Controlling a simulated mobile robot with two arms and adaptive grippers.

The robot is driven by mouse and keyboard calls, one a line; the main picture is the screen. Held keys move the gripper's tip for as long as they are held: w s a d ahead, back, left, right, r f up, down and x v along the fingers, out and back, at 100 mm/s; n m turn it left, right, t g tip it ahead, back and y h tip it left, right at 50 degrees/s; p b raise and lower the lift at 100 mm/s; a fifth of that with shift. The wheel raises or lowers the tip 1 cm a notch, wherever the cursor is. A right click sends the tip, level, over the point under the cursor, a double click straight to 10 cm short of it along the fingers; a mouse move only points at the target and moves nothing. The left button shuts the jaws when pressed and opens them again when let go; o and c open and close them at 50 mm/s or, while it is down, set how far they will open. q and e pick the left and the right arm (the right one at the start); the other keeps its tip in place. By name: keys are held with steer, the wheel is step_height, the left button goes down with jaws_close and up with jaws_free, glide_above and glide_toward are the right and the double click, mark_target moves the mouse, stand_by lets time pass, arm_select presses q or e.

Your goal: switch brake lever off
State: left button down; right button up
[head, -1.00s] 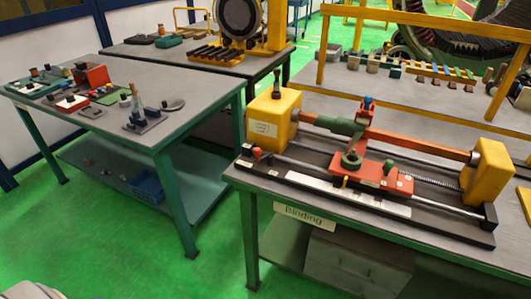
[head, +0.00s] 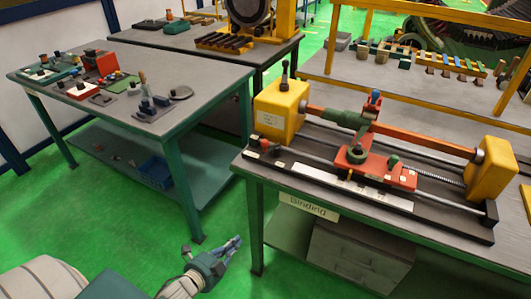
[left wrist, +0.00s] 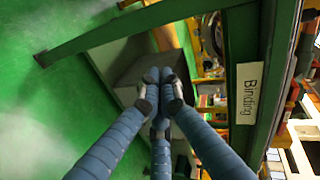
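A black lever with a dark knob (head: 285,74) stands upright on the left yellow housing (head: 280,110) of the binding machine. A small red knob (head: 265,143) is low at the machine's left end. I cannot tell which one is the brake lever. My left gripper (head: 235,243) is below and left of the machine, in front of the table's left leg, apart from both. In the left wrist view its blue-grey fingers (left wrist: 160,78) come together at the tips with nothing between them. My right gripper is not in view.
The binding table's front edge, with its "Binding" sign (head: 309,206), also shows in the left wrist view (left wrist: 249,94). A grey box (head: 357,252) is under that table. A green-legged table (head: 190,110) with small parts stands left. Green floor is free between the tables.

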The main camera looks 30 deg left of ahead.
mark_target(271, 148)
arm_select(q)
steer(key=w+d+r+m+t+h, duration=0.1)
steer(key=r+m, duration=0.2)
steer(key=r, duration=0.5)
steer(key=w+d+r+m+t+h, duration=0.1)
steer(key=r+m+t+h, duration=0.1)
steer(key=r, duration=0.6)
steer(key=w+d+r+m+t+h+p, duration=0.1)
steer(key=r+m, duration=0.3)
steer(key=r, duration=0.5)
steer(key=shift+w+d+m, duration=0.4)
steer(key=shift+w+d, duration=0.05)
steer(key=w+r+p, duration=0.2)
steer(key=w+p, duration=0.2)
steer(key=w, duration=0.7)
steer(key=shift+w+a+r, duration=0.2)
steer(key=shift+r, duration=0.05)
